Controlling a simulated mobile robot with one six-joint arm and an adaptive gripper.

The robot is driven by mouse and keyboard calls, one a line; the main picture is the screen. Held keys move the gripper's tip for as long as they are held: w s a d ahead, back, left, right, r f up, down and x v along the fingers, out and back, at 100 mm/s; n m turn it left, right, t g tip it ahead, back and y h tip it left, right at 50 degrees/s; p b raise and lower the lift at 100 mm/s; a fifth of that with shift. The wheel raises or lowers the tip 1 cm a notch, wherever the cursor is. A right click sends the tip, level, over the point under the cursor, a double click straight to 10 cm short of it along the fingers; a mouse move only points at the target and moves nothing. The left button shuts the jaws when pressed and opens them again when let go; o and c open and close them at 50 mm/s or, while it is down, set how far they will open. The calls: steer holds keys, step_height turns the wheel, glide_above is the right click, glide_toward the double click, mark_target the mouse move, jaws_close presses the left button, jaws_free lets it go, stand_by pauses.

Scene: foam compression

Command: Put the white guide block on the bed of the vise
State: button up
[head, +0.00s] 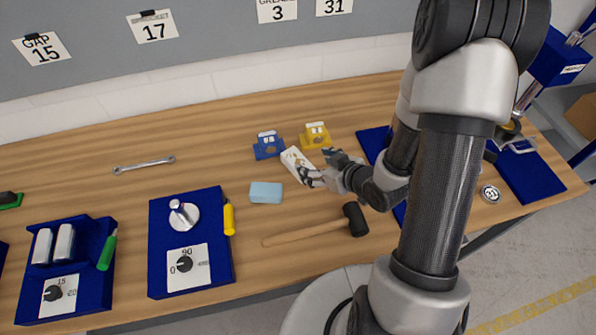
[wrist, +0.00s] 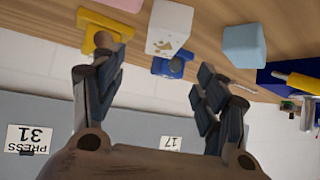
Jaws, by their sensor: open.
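The white guide block (head: 297,160), with a tan mark on one face, is on the wooden table near the middle in the head view. In the wrist view the white block (wrist: 168,28) is beyond and between my fingertips. My gripper (head: 324,167) is open and empty, close to the block's right side. Both spread fingers of my gripper (wrist: 163,58) show in the wrist view. Whether a finger touches the block I cannot tell. A blue fixture (head: 86,262) with two silver blocks at the left may be the vise; I cannot tell for sure.
A blue stand (head: 268,146) and a yellow stand (head: 316,136) are just behind the block. A light blue block (head: 266,192) and a mallet (head: 310,230) lie nearer. Another blue fixture (head: 157,233) has a dial. A wrench (head: 145,164) lies at left.

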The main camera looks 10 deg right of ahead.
mark_target(298, 161)
steer(key=shift+w+a+f+b, duration=0.1)
steer(key=shift+w+f+b, duration=0.1)
steer(key=shift+f+b, duration=0.3)
steer(key=b+x, duration=0.1)
steer(key=x, duration=0.3)
steer(key=shift+w+a, duration=0.1)
steer(key=shift+w, duration=0.15)
steer(key=shift+f+b+x, duration=0.2)
steer(key=shift+b+x, duration=0.75)
steer(key=shift+x, duration=1.65)
steer(key=shift+s, duration=0.2)
steer(key=shift+c, duration=0.2)
jaws_close()
